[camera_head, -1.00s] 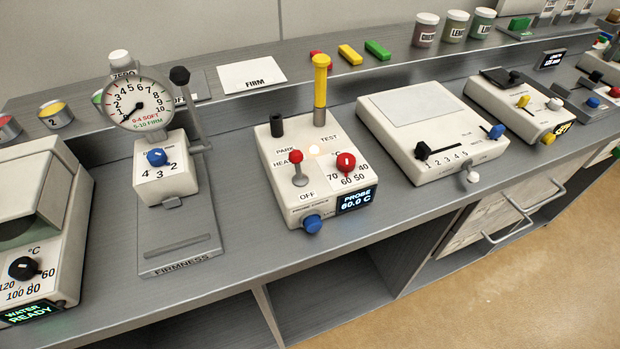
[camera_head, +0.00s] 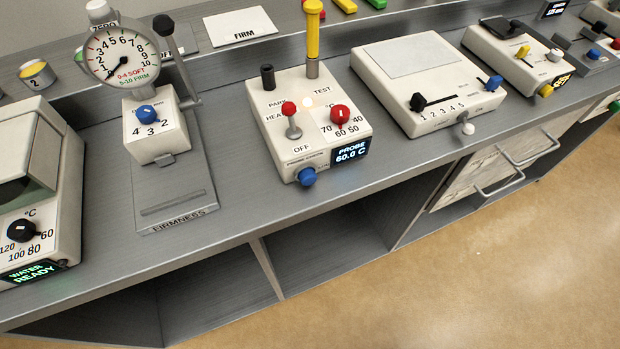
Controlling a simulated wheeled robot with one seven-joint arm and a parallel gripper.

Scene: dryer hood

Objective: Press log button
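No label reading "LOG" is legible, so I cannot tell which control is the log button. The probe unit (camera_head: 280,120) in the middle has a blue knob or button (camera_head: 307,176) on its front, under small lettering too blurred to read. It also has a red-topped lever (camera_head: 290,115) by "OFF", a red dial (camera_head: 340,113), a yellow-handled probe (camera_head: 312,35) standing upright, and a display (camera_head: 350,151) reading "PROBE 60.0 C". A small light glows on its top. The white unit (camera_head: 425,85) to its right has a white knob (camera_head: 467,127) in front. My gripper is not in view.
The firmness gauge (camera_head: 122,56) stands left of the probe unit. A heater unit (camera_head: 30,190) reading "WATER READY" is at far left. A unit with yellow knobs (camera_head: 515,62) is at right. Drawer handles (camera_head: 500,186) stick out below the counter (camera_head: 240,208). Open floor lies in front.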

